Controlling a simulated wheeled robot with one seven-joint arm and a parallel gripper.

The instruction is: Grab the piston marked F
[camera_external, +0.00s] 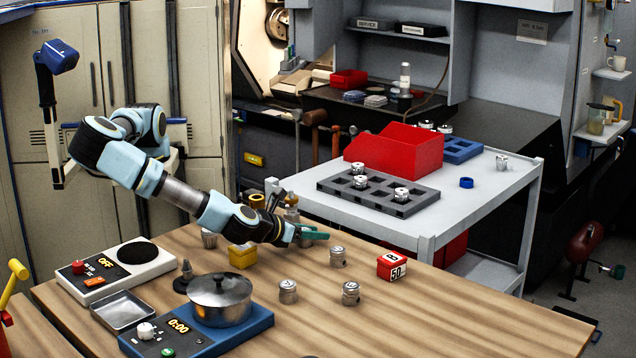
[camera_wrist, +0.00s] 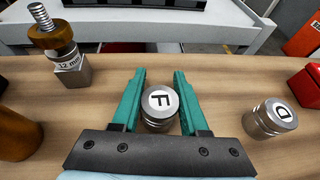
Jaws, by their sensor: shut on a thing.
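The piston marked F (camera_wrist: 160,104) is a silver cylinder with a white top label, standing upright on the wooden table between the green fingers of my gripper (camera_wrist: 160,92). The fingers are shut on its sides. In the external view my gripper (camera_external: 318,234) reaches low over the table's far side, and the piston in it is mostly hidden there. A piston marked D (camera_wrist: 271,118) stands to the right in the wrist view, apart from my fingers.
Other pistons (camera_external: 288,291) (camera_external: 351,293) stand on the table, with a red box (camera_external: 392,267) to the right. A metal block marked 12 mm (camera_wrist: 72,70) stands left of the fingers. A pot (camera_external: 220,296) sits on a blue unit in front.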

